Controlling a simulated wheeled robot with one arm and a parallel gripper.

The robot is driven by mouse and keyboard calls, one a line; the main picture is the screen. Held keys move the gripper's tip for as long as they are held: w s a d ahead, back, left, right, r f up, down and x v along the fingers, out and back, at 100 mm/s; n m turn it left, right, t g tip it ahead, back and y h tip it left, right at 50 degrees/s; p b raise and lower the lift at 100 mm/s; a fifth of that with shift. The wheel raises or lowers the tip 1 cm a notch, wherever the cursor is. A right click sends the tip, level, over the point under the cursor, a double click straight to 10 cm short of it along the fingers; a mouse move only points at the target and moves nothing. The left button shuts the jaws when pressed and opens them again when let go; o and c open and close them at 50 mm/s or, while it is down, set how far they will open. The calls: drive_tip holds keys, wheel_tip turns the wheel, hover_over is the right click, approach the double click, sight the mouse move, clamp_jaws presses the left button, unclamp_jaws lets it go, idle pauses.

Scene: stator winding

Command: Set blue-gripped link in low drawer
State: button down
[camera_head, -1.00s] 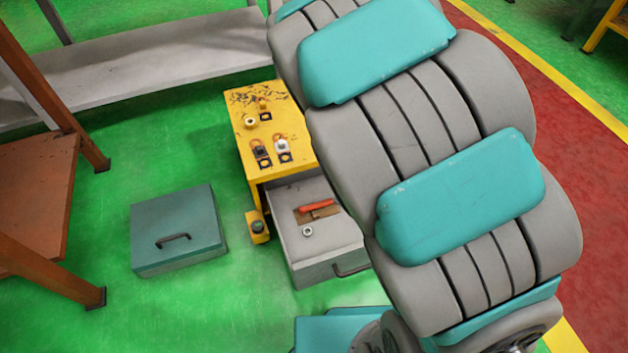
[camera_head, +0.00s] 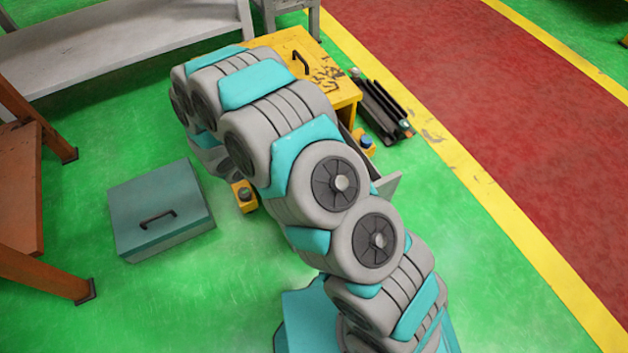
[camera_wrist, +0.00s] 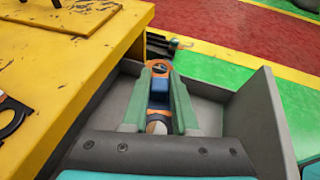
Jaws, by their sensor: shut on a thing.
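My gripper (camera_wrist: 160,78) is shut on the blue-gripped link (camera_wrist: 159,87), with its green fingers on either side of the blue part. The link's orange ring end points away from me, and a pale part shows near the palm. The open grey low drawer (camera_wrist: 262,118) is beneath and around the gripper in the wrist view; I cannot tell whether the link touches its floor. In the head view, my arm hides the gripper, the link and most of the drawer; only a drawer corner (camera_head: 387,188) shows.
The yellow cabinet (camera_head: 345,90) stands behind my arm; its top (camera_wrist: 60,62) is left of the gripper. A dark ringed part (camera_wrist: 12,116) lies on it. A teal case (camera_head: 160,205), yellow blocks with knobs (camera_head: 243,196), and dark rails (camera_head: 382,108) sit on the floor.

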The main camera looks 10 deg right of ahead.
drive_tip(key=s+d+f+m+g, duration=0.1)
drive_tip(key=s+f, duration=0.3)
drive_tip(key=s+d+f+m+g+h+b, duration=0.1)
drive_tip(key=s+f, duration=0.3)
drive_tip(key=s+d+f+m+g, duration=0.1)
drive_tip(key=s+d+f, duration=0.1)
drive_tip(key=s+f, duration=0.1)
drive_tip(key=shift+s+f+h+b, duration=0.4)
drive_tip(key=shift+f, duration=2.9)
drive_tip(key=shift+f+b, duration=0.55)
drive_tip(key=shift+f, duration=0.1)
